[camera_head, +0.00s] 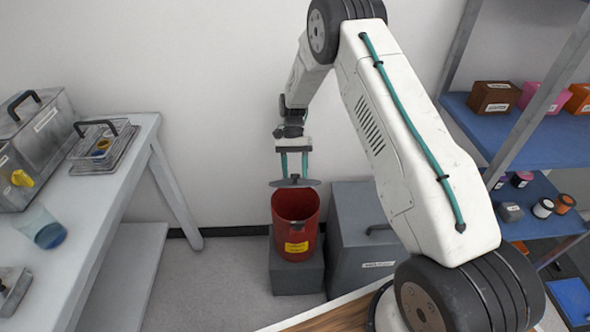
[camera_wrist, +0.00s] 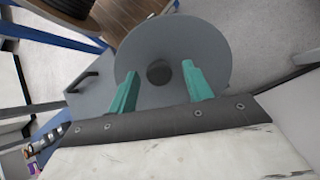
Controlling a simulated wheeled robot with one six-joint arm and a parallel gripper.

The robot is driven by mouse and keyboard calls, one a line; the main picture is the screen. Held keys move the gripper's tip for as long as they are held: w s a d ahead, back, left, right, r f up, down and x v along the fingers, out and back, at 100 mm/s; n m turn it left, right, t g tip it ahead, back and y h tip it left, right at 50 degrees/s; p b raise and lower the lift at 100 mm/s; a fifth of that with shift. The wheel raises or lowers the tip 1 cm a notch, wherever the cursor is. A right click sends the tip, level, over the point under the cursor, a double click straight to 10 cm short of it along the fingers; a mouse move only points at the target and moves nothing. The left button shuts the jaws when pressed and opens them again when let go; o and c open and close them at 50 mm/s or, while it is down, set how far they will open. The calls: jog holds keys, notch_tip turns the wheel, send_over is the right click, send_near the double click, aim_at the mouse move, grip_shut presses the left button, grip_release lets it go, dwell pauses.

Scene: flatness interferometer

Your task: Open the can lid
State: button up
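A red can (camera_head: 296,236) with a yellow label stands on a grey block, and its red inside shows. Its grey round lid (camera_head: 276,184) is seen almost edge-on just above the can's back rim, tilted and clear of the front rim. In the wrist view the lid (camera_wrist: 205,45) shows as a wide disc with a dark knob (camera_wrist: 159,73) at its middle. My gripper (camera_head: 294,172) is above the lid, with its two teal fingers apart on either side of the knob. In the wrist view a gap shows between each finger and the knob (camera_wrist: 160,70).
A dark grey cabinet (camera_head: 350,240) stands right of the can. A white bench (camera_head: 110,165) with instruments is on the left. Blue shelves (camera_head: 540,145) with boxes and spools are on the right. Floor is clear left of the can.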

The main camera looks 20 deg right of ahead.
jog(key=r, duration=0.2)
jog(key=s+r, duration=0.1)
jog(key=shift+s+r, duration=0.15)
jog(key=shift+r, duration=0.2)
jog(key=s+r, duration=0.1)
jog(key=s, duration=1.3)
jog(key=shift+s+a+r, duration=0.15)
jog(key=shift+s+a, duration=0.05)
jog(key=shift+s, duration=0.15)
jog(key=shift+r, duration=0.1)
